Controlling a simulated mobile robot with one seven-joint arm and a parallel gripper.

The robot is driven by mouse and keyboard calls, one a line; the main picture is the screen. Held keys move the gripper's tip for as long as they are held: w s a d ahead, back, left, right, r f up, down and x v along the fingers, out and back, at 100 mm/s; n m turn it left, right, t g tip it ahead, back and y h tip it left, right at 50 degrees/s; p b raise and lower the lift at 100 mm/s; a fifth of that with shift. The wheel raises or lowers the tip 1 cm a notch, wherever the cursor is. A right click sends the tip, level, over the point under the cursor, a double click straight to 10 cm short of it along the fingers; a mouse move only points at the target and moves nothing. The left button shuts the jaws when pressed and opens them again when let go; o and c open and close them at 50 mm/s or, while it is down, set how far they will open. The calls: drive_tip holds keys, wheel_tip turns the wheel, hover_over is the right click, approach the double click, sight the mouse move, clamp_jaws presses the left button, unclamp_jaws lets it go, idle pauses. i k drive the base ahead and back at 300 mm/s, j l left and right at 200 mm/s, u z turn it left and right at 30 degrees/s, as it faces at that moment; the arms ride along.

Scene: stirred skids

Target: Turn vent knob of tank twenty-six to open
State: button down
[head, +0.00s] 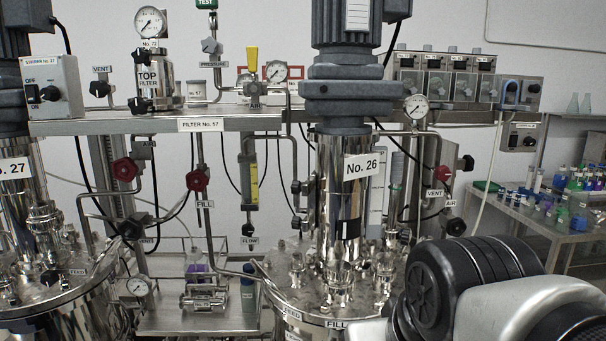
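Tank twenty-six (312,296) is a shiny steel vessel at the lower middle, with a grey stirrer column above it carrying the label "No. 26" (362,166). To the right of the column, a red vent knob (443,174) sits on thin piping, with a "VENT" label (435,194) just below it. The knob's exact setting is too small to tell. My arm's grey and black links fill the lower right, in front of the tank's right side. My gripper's fingers do not show.
Tank twenty-seven (62,285) stands at the left. A bench with coloured bottles (562,222) is at the right.

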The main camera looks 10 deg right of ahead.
sight(442, 173)
drive_tip(key=z, duration=0.8)
drive_tip(key=l+u, duration=0.2)
drive_tip(key=l, duration=0.2)
drive_tip(key=k, duration=0.05)
